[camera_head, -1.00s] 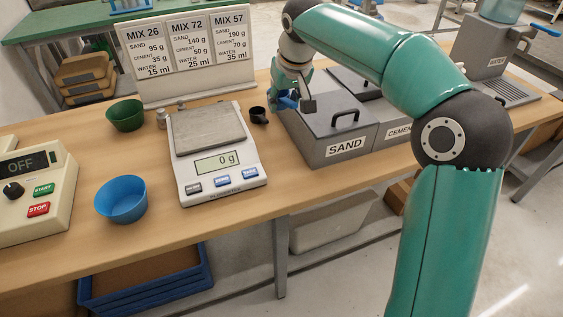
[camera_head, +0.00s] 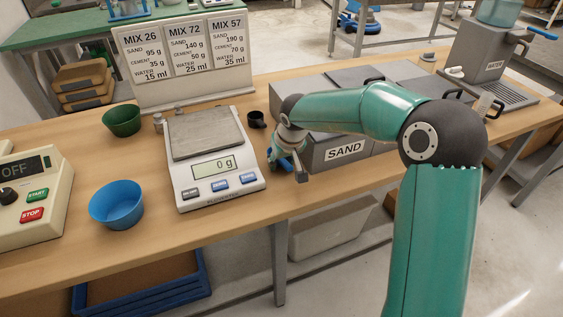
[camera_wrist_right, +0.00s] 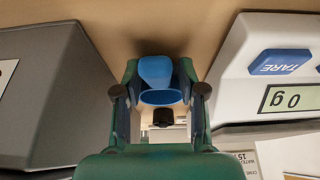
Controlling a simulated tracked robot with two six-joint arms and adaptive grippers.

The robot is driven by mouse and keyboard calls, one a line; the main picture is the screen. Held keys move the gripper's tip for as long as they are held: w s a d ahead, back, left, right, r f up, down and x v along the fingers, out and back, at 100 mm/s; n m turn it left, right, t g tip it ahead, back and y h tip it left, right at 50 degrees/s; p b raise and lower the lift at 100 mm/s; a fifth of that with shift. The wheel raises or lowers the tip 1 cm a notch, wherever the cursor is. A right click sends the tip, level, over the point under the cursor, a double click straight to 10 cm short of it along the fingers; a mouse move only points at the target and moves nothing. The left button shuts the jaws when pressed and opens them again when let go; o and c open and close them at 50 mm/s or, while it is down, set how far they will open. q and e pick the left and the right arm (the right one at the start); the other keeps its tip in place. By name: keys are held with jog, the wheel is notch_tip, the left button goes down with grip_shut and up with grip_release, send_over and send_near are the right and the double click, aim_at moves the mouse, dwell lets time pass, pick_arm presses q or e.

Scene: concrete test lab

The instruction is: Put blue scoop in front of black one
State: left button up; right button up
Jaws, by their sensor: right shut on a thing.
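The blue scoop (camera_head: 284,166) is in my right gripper (camera_head: 276,157), low over the table by the front left corner of the sand bin. In the right wrist view, the blue scoop (camera_wrist_right: 155,72) sits between the two fingers of the right gripper (camera_wrist_right: 159,94), which is shut on it. The black scoop (camera_head: 257,119) stands on the table between the scale and the sand bin, farther back than the blue one. The black scoop (camera_wrist_right: 163,118) also shows beyond the fingers in the wrist view. I cannot tell whether the blue scoop touches the table. My left gripper is not in view.
The scale (camera_head: 213,160) reads 0 g, just left of the gripper. The grey sand bin (camera_head: 318,150) is close on its right. A blue bowl (camera_head: 117,204) and a green bowl (camera_head: 122,120) stand left of the scale. The table's front edge is near the gripper.

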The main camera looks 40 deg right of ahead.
jog(key=shift+f, duration=0.25)
jog(key=o, duration=1.2)
jog(key=v, duration=1.2)
jog(key=shift+s, duration=0.1)
